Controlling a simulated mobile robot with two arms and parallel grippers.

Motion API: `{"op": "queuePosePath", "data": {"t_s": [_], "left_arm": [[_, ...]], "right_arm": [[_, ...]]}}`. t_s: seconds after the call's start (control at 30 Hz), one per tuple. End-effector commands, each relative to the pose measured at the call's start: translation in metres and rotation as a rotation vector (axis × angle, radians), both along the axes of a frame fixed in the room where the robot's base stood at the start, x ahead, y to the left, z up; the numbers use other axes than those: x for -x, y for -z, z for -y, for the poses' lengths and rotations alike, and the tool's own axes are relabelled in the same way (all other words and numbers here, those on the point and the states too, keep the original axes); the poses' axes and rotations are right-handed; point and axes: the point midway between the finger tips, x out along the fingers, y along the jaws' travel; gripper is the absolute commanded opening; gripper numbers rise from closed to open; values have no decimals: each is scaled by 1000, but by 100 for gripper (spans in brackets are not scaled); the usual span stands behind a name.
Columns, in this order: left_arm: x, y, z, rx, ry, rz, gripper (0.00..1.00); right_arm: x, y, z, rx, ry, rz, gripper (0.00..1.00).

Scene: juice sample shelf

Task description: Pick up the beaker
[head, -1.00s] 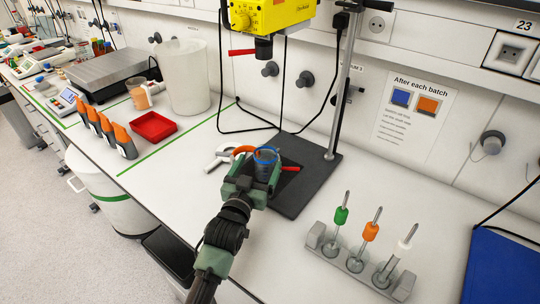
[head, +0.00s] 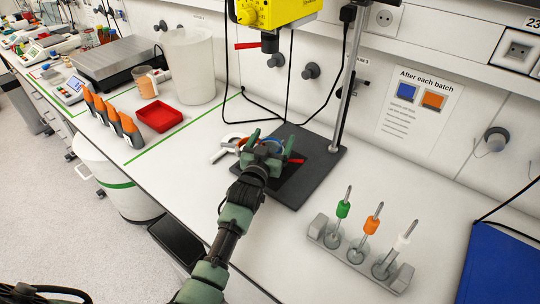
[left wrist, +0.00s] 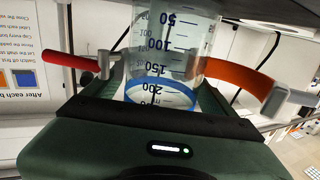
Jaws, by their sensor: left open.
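The clear beaker (left wrist: 172,50) fills the middle of the left wrist view, with black graduations and a blue ring. In the head view it is mostly hidden behind my left gripper (head: 267,138), and only a bit of blue shows. That gripper is open at the beaker, its green fingers on either side of it. I cannot tell whether they touch the glass. A clamp with an orange band (left wrist: 240,72) and a red-tipped arm (left wrist: 72,62) sits at the beaker's sides. My right gripper is not in view.
The black stand base (head: 318,170) and its metal post (head: 347,90) are just behind and right of the gripper. A yellow device (head: 275,12) hangs above. A rack (head: 355,262) with coloured tools stands at right front. A red tray (head: 158,116) is at left.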

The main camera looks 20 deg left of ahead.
Motion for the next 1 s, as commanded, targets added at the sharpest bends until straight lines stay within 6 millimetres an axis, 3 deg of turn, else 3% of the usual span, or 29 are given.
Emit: {"op": "queuePosePath", "data": {"t_s": [0.07,0.37,1.0], "left_arm": [[0,0,0,0,0,0,86],[0,1,0,0,0,-1,6],[8,-9,-3,-1,0,3,5]], "right_arm": [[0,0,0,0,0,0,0],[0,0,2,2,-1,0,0],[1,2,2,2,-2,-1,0]]}}
